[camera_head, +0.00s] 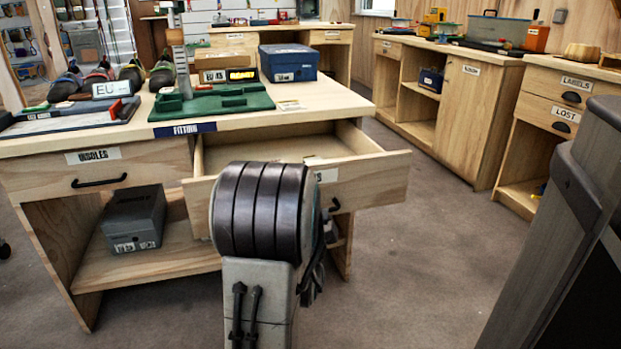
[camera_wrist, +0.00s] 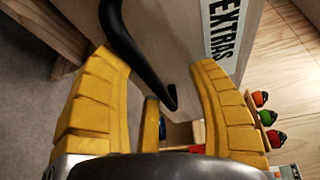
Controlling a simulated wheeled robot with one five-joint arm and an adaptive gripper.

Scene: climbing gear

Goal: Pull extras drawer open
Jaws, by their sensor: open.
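The extras drawer (camera_head: 375,181) is the right drawer of the wooden fitting bench and stands pulled well out. The visible part of its inside looks empty. My arm hides much of its front and most of its label. In the wrist view its EXTRAS label (camera_wrist: 222,32) and black bar handle (camera_wrist: 128,42) show close up. The handle's end also shows in the head view (camera_head: 335,205). My gripper (camera_wrist: 158,62) has its yellow fingers spread apart, with the handle lying between them. I cannot tell whether either finger touches it. In the head view my arm mostly hides the gripper.
The closed insoles drawer (camera_head: 99,183) is on the left, above a shelf with a grey box (camera_head: 134,219). The bench top (camera_head: 330,99) holds shoes, a green tray (camera_head: 215,103) and a blue box (camera_head: 287,63). Carpet (camera_head: 420,265) is clear right of the bench.

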